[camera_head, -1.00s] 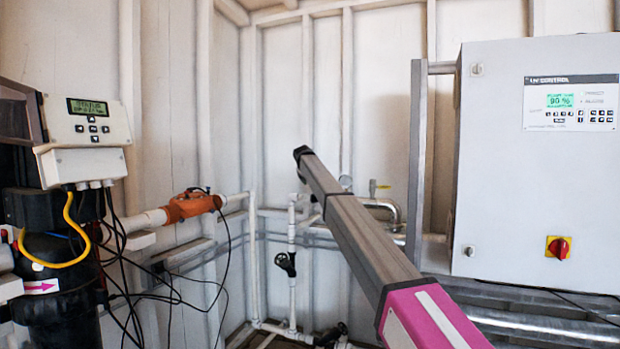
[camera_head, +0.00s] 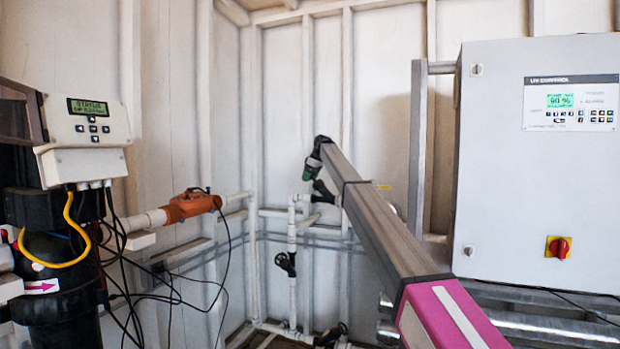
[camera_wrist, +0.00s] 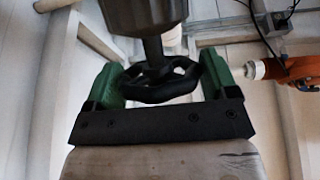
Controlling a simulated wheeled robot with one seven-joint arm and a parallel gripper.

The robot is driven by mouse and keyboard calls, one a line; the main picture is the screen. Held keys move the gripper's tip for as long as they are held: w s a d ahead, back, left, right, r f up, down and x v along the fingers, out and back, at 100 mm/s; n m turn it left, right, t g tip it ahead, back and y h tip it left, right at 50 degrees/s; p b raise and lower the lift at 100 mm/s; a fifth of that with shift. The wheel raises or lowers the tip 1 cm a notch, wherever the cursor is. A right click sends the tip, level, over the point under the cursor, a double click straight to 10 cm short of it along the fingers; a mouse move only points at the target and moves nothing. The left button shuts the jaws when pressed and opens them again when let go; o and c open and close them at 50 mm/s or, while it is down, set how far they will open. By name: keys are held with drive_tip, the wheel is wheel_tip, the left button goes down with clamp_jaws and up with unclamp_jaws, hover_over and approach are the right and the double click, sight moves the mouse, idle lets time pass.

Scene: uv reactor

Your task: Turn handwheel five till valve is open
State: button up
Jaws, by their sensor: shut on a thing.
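In the wrist view a black spoked handwheel (camera_wrist: 158,84) sits between the two green fingers of my gripper (camera_wrist: 163,80). The fingers are shut on its rim from either side. A dark stem and a grey valve body (camera_wrist: 143,14) are on the far side of the wheel. In the head view my gripper (camera_head: 312,170) hangs below the arm's far end, near the white pipes in the corner; the held wheel is hard to make out there. No number shows on the wheel, and whether the valve is open cannot be told.
Another black handwheel (camera_head: 286,262) is on the vertical white pipe, and a dark valve (camera_head: 330,335) is near the floor. An orange fitting (camera_head: 192,206) is on the left pipe. The UV control cabinet (camera_head: 510,200) stands right; a black unit with cables (camera_head: 60,290) stands left.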

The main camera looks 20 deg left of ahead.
drive_tip(key=shift+n+g, duration=0.5)
drive_tip(key=shift+g, duration=0.5)
drive_tip(key=o, duration=0.5)
drive_tip(key=shift+o, duration=0.2)
drive_tip(key=shift+r, duration=0.1)
